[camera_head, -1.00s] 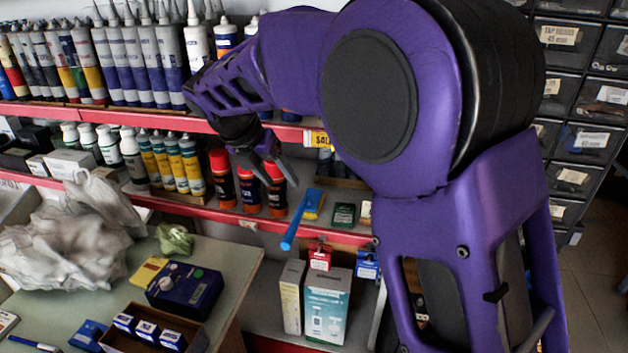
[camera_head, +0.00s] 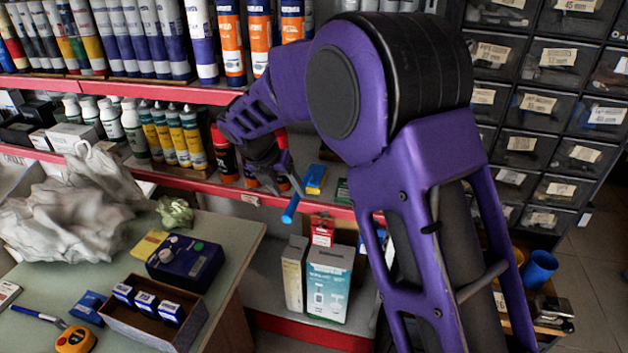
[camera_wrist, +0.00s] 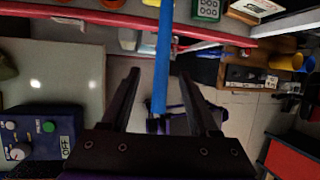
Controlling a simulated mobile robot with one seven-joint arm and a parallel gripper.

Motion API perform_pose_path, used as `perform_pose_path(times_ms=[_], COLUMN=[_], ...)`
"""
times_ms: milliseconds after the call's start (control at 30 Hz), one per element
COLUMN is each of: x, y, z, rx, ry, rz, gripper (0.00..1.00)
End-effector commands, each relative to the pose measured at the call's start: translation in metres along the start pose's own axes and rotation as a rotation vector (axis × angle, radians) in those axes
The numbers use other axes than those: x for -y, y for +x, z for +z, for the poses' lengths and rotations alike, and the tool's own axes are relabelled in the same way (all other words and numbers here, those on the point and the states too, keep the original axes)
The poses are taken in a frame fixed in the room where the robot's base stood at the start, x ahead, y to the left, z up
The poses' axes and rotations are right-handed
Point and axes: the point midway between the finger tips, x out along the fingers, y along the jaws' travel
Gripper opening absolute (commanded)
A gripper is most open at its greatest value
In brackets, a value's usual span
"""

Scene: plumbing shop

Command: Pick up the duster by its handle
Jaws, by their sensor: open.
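The duster's blue handle (camera_head: 291,208) sticks out over the front edge of the red-trimmed shelf in the head view. A blue and yellow block (camera_head: 315,180), perhaps its head, lies on the shelf behind it. My gripper (camera_head: 284,186) is just above and beside the handle. In the wrist view the blue handle (camera_wrist: 161,60) runs lengthwise between the two open black fingers of my gripper (camera_wrist: 159,76), with gaps on both sides. The handle's near end reaches down between the fingers. The duster's far end is cut off by the top of the wrist view.
Orange-and-black cans (camera_head: 224,155) stand on the shelf left of my gripper. Boxes (camera_head: 328,280) stand on the lower shelf below the handle. The worktop (camera_head: 235,240) at left holds a blue device (camera_head: 187,264) and a crumpled bag (camera_head: 70,205).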

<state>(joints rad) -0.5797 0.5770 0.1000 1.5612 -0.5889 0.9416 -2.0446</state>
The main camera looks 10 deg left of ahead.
Motion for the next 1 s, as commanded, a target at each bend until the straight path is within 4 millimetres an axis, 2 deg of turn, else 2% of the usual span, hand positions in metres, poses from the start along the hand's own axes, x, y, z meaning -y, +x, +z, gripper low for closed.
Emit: perform_pose_path(times_ms=[400, 633, 900, 967, 1000], x=[0.003, 0.003, 0.003, 0.003, 0.003], y=[0.050, 0.051, 0.051, 0.051, 0.051], z=[-0.006, -0.005, -0.005, -0.005, -0.005], rx=[-0.001, 0.000, 0.000, 0.000, 0.000], ry=[-0.001, -0.001, -0.001, -0.001, -0.001], rz=[-0.001, 0.000, 0.000, 0.000, 0.000], gripper=[0.61, 0.61, 0.13, 0.02, 0.00])
